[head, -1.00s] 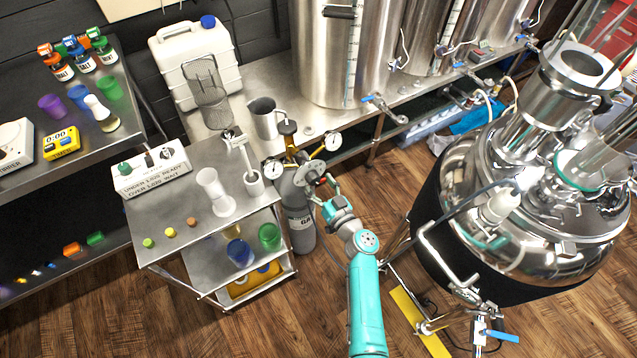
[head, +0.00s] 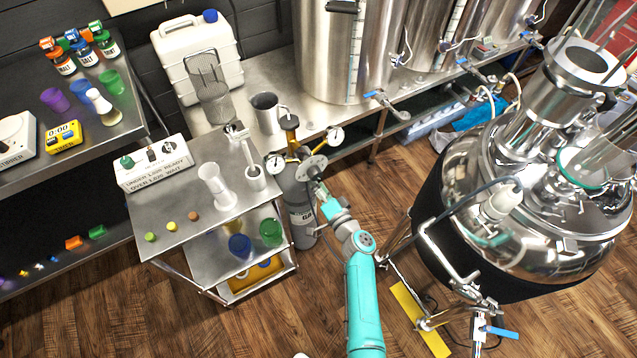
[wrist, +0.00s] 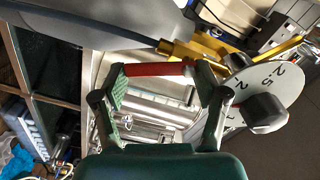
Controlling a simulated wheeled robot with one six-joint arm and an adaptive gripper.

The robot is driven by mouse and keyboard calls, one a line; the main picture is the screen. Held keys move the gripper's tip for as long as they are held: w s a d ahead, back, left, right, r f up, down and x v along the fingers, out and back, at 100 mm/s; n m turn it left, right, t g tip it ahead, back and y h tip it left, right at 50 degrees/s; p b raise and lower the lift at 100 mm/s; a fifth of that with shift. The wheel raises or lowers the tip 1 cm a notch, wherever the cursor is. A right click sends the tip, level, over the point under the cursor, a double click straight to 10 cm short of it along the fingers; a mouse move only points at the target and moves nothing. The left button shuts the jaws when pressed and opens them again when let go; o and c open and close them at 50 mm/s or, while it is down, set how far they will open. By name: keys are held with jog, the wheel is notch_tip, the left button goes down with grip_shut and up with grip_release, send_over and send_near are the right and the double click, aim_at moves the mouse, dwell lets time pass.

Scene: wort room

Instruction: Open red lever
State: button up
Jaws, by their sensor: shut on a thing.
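The red lever (wrist: 158,69) lies crosswise between the fingertips of my gripper (wrist: 160,75) in the wrist view, with a finger at each end. My gripper is shut on it. In the head view, my gripper (head: 314,176) is at the top of the grey gas cylinder (head: 301,215), beside the brass regulator. The red lever cannot be made out there, as my gripper and wrist cover that spot.
The brass regulator carries a gauge on the left (head: 275,164) and one on the right (head: 335,137). A steel cart (head: 180,232) stands left of the cylinder. A large shiny kettle (head: 530,220) stands right of my arm.

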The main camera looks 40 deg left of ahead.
jog(key=shift+s+a+f+m, duration=0.1)
jog(key=shift+s+m, duration=0.05)
jog(key=shift+m, duration=1.15)
jog(key=o, duration=1.2)
jog(key=shift+c, duration=0.2)
jog(key=v, duration=0.8)
jog(key=shift+s+f, duration=0.1)
